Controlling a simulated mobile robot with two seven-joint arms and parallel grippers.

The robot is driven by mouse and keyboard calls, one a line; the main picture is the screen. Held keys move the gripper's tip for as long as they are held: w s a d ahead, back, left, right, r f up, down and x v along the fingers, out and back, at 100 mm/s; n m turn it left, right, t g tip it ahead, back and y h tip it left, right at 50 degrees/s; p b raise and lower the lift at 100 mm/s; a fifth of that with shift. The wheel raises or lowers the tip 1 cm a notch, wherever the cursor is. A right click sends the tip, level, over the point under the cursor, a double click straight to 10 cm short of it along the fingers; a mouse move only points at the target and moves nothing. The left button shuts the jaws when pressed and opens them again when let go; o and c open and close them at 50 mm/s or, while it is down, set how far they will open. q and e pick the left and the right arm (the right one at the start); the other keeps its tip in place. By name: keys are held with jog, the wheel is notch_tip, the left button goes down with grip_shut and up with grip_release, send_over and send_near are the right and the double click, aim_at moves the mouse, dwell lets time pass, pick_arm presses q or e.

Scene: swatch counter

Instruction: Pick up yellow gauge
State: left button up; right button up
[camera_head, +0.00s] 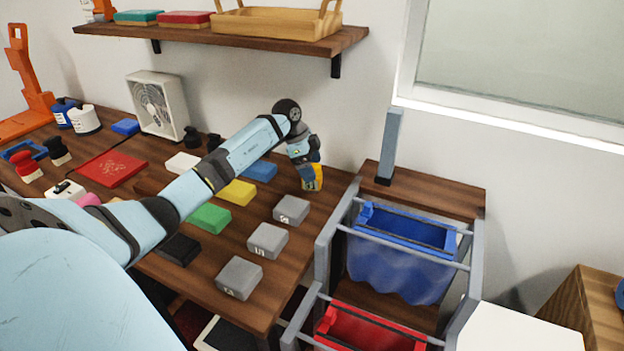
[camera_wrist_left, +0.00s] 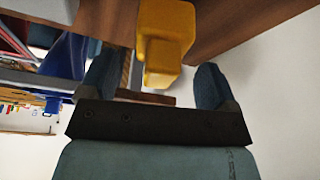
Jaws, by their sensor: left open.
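The yellow gauge (camera_head: 318,178) stands at the back right of the wooden counter, partly hidden by my left gripper (camera_head: 311,172). In the left wrist view the yellow gauge (camera_wrist_left: 165,40) is a blocky yellow piece with a narrower part. It appears at the top middle, in the gap between the two blue fingers of my left gripper (camera_wrist_left: 156,85). The fingers are apart, one on each side of it in the picture; I cannot tell whether either touches it. My right gripper is not in view.
Grey numbered blocks (camera_head: 267,241) line the counter's right part. A yellow block (camera_head: 237,191), a green block (camera_head: 210,217) and a blue block (camera_head: 260,170) lie nearby. A rack with a blue bin (camera_head: 400,270) and a red bin (camera_head: 365,335) stands to the right. A shelf (camera_head: 340,43) hangs above.

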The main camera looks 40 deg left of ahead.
pick_arm(q)
jog(key=x, duration=0.3)
jog(key=shift+r, duration=0.1)
jog(key=shift+c, duration=0.2)
jog(key=c, duration=1.1)
jog(key=shift+r, duration=0.1)
notch_tip(320, 180, up, 10)
jog(key=shift+f+p, duration=0.1)
jog(key=shift+p, duration=0.2)
